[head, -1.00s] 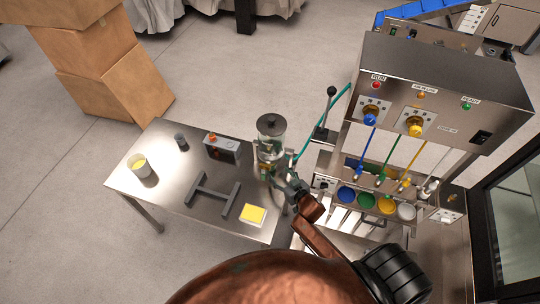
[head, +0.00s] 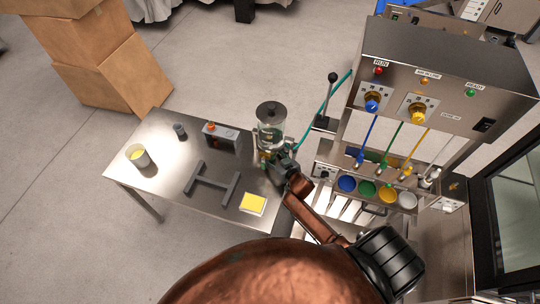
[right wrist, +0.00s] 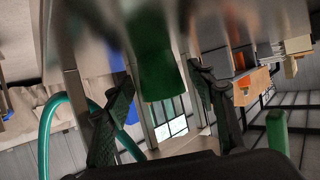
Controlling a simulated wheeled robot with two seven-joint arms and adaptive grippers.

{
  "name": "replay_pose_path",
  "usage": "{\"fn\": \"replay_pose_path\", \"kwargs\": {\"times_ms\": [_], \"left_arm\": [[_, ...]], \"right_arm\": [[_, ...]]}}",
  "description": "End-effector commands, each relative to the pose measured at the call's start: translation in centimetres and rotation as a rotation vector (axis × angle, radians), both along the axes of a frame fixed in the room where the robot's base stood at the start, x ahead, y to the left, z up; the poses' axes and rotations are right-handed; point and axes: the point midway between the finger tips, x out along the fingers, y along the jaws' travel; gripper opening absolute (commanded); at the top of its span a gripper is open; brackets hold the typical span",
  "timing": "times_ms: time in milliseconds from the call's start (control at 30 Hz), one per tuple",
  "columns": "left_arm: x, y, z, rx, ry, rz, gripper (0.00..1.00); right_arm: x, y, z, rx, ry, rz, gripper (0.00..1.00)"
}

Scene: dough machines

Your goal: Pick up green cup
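My right gripper (head: 280,162) is at the right end of the steel table, just below the clear jar (head: 271,128) with a dark lid. In the right wrist view its two fingers (right wrist: 165,100) stand apart. A green, blurred, cup-like body (right wrist: 160,75) shows between and beyond them; I cannot tell whether they touch it. In the head view the gripper hides most of this spot. A separate green round container (head: 367,188) sits in the machine's row, between blue and yellow ones. My left gripper is not in view.
On the table (head: 165,188) stand a cup with yellow content (head: 138,157), a small dark cylinder (head: 180,131), a grey box (head: 221,136), a dark H-shaped frame (head: 212,184) and a yellow-topped block (head: 253,203). The dispensing machine (head: 440,75) and teal hose (right wrist: 46,135) are close by.

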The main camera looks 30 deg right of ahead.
Motion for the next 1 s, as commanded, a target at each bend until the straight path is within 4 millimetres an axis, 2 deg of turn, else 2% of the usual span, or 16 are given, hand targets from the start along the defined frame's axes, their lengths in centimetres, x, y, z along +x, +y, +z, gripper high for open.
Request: {"fn": "replay_pose_path", "kwargs": {"times_ms": [100, 233, 600, 867, 1000], "left_arm": [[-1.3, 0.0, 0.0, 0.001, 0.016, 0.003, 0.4], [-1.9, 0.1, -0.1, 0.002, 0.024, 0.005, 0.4], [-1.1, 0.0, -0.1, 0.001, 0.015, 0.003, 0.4], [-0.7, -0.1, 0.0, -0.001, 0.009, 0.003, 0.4], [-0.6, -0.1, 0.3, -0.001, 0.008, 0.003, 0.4]], "right_arm": [[0.0, 0.0, 0.0, -0.001, 0.0, 0.001, 0.41], [0.0, 0.1, 0.0, -0.001, 0.0, 0.001, 0.32], [0.1, 0.1, 0.0, 0.0, 0.0, 0.002, 0.07], [0.1, 0.1, 0.2, 0.0, -0.001, 0.002, 0.06], [0.1, 0.1, 1.2, -0.002, -0.002, 0.003, 0.06]]}}
